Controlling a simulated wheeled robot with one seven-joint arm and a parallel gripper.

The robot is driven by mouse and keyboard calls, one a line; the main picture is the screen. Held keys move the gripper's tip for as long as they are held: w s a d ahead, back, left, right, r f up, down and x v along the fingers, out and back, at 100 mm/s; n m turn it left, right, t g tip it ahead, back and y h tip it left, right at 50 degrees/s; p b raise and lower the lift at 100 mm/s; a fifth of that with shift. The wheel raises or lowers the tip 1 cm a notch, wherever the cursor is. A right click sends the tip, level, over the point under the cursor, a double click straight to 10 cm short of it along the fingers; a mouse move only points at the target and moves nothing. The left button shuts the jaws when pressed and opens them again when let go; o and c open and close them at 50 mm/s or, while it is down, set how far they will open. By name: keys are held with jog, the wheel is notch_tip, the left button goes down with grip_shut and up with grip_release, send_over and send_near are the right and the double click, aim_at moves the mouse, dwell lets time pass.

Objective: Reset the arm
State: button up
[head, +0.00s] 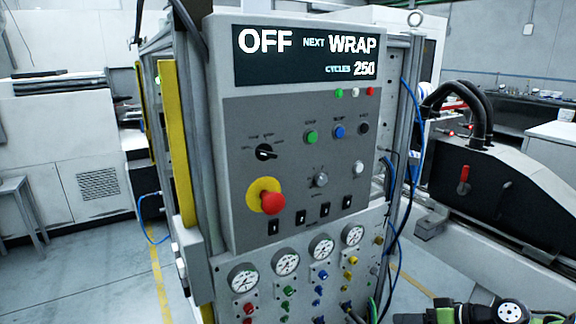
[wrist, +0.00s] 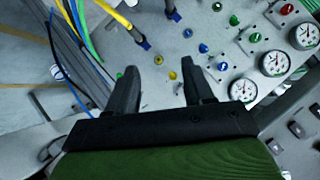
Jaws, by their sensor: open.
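My gripper (wrist: 158,66) is open in the wrist view, with its two dark fingers apart and nothing between them. Beyond the fingertips is the lower part of a grey control panel (wrist: 215,20), seen tilted, with yellow, blue, red and green fittings. I cannot tell the exact gap to it. In the head view the panel (head: 235,150) stands upright in the middle. Its dark display (head: 300,75) shows OFF, WRAP and 250. Part of my green and black arm shows at the lower right of the head view; the fingers are not visible there.
The panel carries a red emergency button (head: 273,203), a black rotary selector (head: 264,152) and several gauges (head: 286,264). Blue, green and yellow hoses (wrist: 78,25) hang beside the fittings. A black machine (head: 490,180) stands at right. Open floor (head: 80,285) lies at left.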

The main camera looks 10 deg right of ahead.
jog(key=s+a+r+n+g+h, duration=0.15)
jog(key=a+r, duration=0.25)
jog(key=a, duration=0.5)
jog(key=s+a+r+g+h, duration=0.3)
jog(key=a+r, duration=0.2)
jog(key=a, duration=0.3)
jog(key=s+a+r+m+t+h, duration=0.1)
jog(key=s+a+r+h, duration=0.15)
jog(key=s, duration=0.55)
jog(key=s+a+r+m+t+h, duration=0.1)
jog(key=s+a, duration=0.2)
jog(key=s, duration=0.6)
notch_tip(320, 180, up, 15)
jog(key=p, duration=1.4)
jog(key=shift+w+p, duration=0.35)
jog(key=shift+w, duration=0.05)
jog(key=shift+d+f, duration=0.1)
